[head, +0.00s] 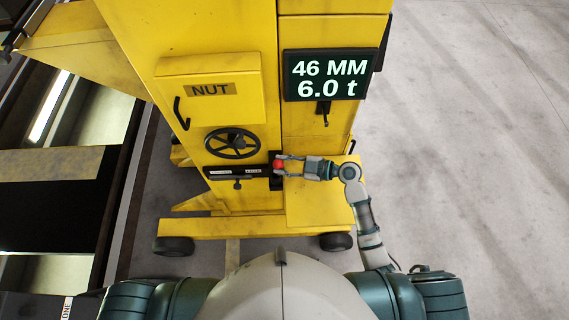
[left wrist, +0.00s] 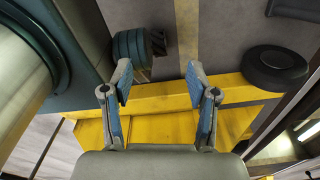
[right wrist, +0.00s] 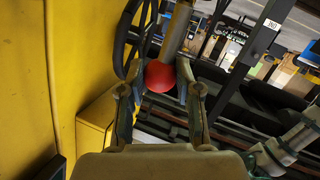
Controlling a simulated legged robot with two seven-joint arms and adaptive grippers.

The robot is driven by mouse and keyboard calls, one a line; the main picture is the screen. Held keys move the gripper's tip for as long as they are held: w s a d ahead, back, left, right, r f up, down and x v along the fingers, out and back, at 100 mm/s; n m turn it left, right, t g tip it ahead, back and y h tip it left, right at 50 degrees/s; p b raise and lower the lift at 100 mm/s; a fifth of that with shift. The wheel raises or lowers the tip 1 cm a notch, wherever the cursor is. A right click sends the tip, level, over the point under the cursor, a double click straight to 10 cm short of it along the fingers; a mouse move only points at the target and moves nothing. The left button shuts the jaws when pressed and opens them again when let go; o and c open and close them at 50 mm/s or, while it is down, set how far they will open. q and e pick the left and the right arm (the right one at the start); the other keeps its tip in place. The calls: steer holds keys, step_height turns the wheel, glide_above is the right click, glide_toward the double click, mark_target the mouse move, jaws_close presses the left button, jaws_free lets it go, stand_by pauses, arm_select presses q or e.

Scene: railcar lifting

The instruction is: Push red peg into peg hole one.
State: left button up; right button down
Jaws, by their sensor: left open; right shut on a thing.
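The red peg shows as a red ball-shaped end (head: 279,164) at the front of the yellow lifting jack (head: 230,50), by a black bracket (head: 275,183). My right gripper (head: 283,165) is shut on it from the right. In the right wrist view the red ball (right wrist: 160,76) sits between the fingertips, with a pale metal shaft (right wrist: 178,30) beyond it. The peg hole itself cannot be made out. My left gripper (left wrist: 160,85) is open and empty in the left wrist view, above the jack's yellow base; it does not show in the head view.
A black handwheel (head: 232,143) is just left of the peg, above a black labelled bar (head: 232,172). A NUT box (head: 209,90) and a display reading 46 MM, 6.0 t (head: 330,77) are higher up. Open floor (head: 480,150) lies right; the track pit lies left.

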mark_target(281, 167)
steer(key=shift+a, duration=1.6)
steer(key=shift+d, duration=0.75)
steer(key=shift+a, duration=0.5)
steer(key=shift+b, duration=0.6)
steer(key=shift+d, duration=0.55)
steer(key=shift+a, duration=0.15)
steer(key=shift+a+b, duration=0.15)
steer(key=shift+b, duration=0.25)
arm_select(q)
steer(key=shift+s+a+f, duration=0.1)
steer(key=shift+a+f, duration=1)
steer(key=shift+f, duration=0.05)
